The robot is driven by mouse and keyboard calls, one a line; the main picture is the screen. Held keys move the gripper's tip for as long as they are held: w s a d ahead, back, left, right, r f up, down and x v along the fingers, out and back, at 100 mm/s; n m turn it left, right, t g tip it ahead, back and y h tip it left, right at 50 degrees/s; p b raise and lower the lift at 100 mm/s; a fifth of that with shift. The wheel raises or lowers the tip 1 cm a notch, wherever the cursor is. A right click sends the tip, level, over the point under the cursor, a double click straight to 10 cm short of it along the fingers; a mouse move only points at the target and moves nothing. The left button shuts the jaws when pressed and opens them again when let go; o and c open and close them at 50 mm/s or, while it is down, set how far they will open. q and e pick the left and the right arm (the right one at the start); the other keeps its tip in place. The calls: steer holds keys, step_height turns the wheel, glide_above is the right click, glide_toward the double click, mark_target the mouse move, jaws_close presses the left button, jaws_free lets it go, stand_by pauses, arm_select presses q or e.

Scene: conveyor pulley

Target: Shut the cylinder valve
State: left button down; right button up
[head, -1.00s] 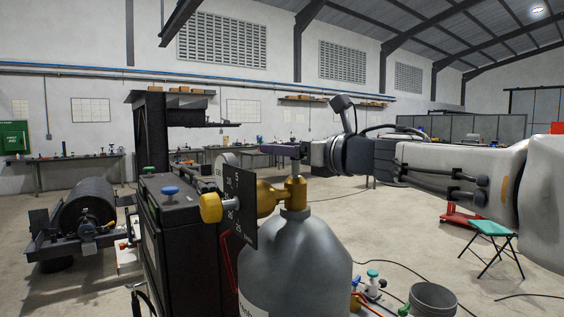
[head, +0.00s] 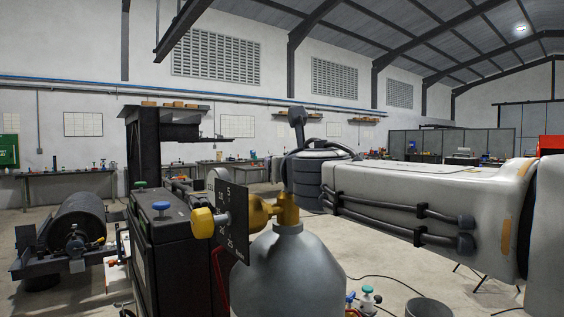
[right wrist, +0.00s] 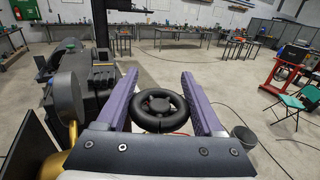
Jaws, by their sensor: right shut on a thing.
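The grey gas cylinder (head: 290,272) stands upright in the lower middle of the head view. Its brass valve body (head: 288,208) sits on top, with a black scale plate (head: 238,228) and a yellow knob (head: 203,222) to the left. In the right wrist view the black round handwheel (right wrist: 158,104) lies between the two purple jaws of my right gripper (right wrist: 160,76), which is shut on it. My left gripper is not in view.
A dark cabinet with a blue knob (head: 162,206) stands left of the cylinder. A conveyor roller (head: 84,216) is farther left. A grey bucket (head: 428,308) and small coloured valves (head: 368,295) are on the right. Open floor lies beyond.

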steer(key=m+h, duration=0.2)
steer(key=h, duration=0.1)
steer(key=d+m+h+p, duration=0.1)
steer(key=m+h, duration=0.1)
steer(key=h, duration=0.2)
steer(key=shift+m+h, duration=0.3)
steer(key=shift+m, duration=0.1)
steer(key=shift+d+h, duration=0.1)
steer(key=shift+h, duration=0.2)
steer(key=o, duration=1.4)
steer(key=shift+s, duration=0.1)
steer(key=shift+r+b+v, duration=0.2)
steer(key=shift+b+v, duration=0.85)
steer(key=shift+v, duration=4.15)
